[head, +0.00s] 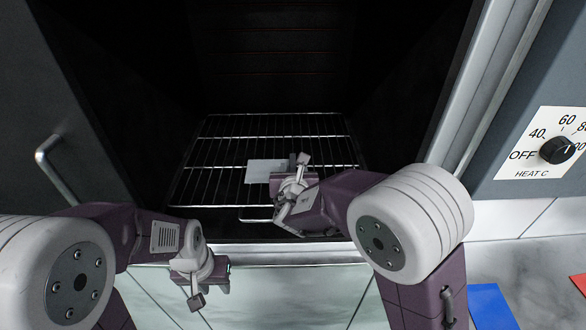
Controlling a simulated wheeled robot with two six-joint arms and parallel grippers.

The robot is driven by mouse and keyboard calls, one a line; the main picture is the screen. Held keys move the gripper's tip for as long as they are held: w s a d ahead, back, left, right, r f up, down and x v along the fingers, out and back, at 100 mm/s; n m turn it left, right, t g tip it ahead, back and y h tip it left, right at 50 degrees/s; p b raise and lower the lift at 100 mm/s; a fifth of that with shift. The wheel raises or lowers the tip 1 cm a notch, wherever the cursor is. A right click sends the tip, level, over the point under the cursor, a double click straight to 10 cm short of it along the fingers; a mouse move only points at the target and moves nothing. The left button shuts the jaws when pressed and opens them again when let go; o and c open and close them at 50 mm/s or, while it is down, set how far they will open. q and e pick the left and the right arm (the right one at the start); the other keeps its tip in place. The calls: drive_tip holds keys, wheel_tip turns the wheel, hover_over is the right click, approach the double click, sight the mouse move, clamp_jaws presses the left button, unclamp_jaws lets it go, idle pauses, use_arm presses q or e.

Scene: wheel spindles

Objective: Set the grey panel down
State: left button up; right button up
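A pale grey panel (263,171) shows in the head view, at or just above the wire rack inside the dark cabinet. It looks roughly flat. My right gripper (293,190) reaches into the cabinet over the rack and covers the panel's right end. I cannot tell whether its fingers grip the panel or only lie beside it, nor whether the panel touches the rack. My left gripper (196,290) hangs in front of the cabinet opening, low and left, away from the panel. Its fingers are too small and turned to read.
The wire rack (215,150) has free room left of the panel and behind it. The cabinet's right frame (470,95) stands close to my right arm. An open door with a handle (60,165) is at left. A heat dial (557,150) is at right. A blue sheet (492,305) lies lower right.

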drive_tip(key=v, duration=1.1)
drive_tip(key=shift+s+p, duration=0.2)
drive_tip(key=shift+p, duration=0.2)
